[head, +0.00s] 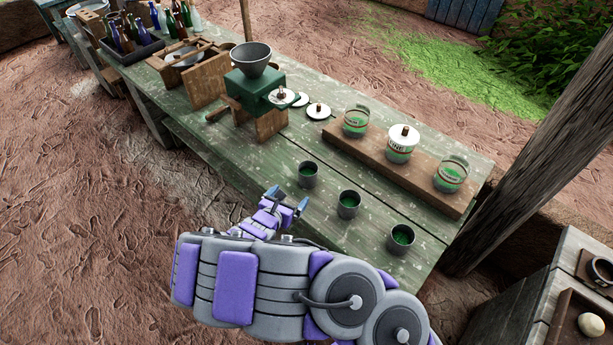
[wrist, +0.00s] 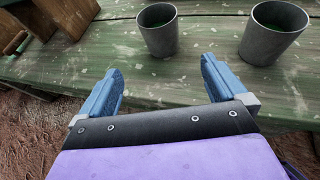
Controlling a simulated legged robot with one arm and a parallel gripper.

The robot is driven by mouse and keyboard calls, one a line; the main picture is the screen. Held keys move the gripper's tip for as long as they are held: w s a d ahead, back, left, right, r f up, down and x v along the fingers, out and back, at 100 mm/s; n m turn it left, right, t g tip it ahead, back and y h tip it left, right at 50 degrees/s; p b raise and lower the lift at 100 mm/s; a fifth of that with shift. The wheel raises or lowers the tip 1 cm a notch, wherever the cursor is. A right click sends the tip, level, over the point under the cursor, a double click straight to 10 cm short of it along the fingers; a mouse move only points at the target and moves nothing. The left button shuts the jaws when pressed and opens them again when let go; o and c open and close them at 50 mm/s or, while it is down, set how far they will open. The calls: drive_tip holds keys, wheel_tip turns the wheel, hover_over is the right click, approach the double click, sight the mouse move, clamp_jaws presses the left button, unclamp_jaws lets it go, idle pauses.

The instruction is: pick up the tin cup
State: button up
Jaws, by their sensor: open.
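Three grey tin cups stand upright in a row along the near side of the green table, with green showing inside: the left cup (head: 308,175), the middle cup (head: 348,205) and the right cup (head: 401,239). My gripper (head: 289,198) is open and empty at the table's near edge, just short of the left cup. In the wrist view two cups stand beyond my gripper (wrist: 160,66): one (wrist: 158,34) straight ahead of the gap between the fingers, the other (wrist: 273,36) farther right. Neither touches a finger. The third cup is outside the wrist view.
The worn green table (head: 408,201) has bare room around the cups. A green grinder with a funnel (head: 252,62) stands left. A wooden post (head: 540,140) rises at right.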

sight(304, 181)
drive_tip(key=b+x, duration=0.2)
drive_tip(key=x, duration=0.8)
drive_tip(key=shift+w+d+f+b, duration=0.1)
drive_tip(key=shift+w+d+b, duration=0.15)
drive_tip(key=shift+w+b, duration=0.05)
drive_tip(key=b+x, duration=0.1)
drive_tip(key=x, duration=0.3)
drive_tip(key=shift+w+f+b, duration=0.2)
drive_tip(key=shift+f+b, duration=0.2)
drive_tip(key=shift+w+d, duration=0.1)
drive_tip(key=shift+w, duration=0.25)
drive_tip(key=c, duration=1.2)
drive_tip(key=shift+r, duration=0.1)
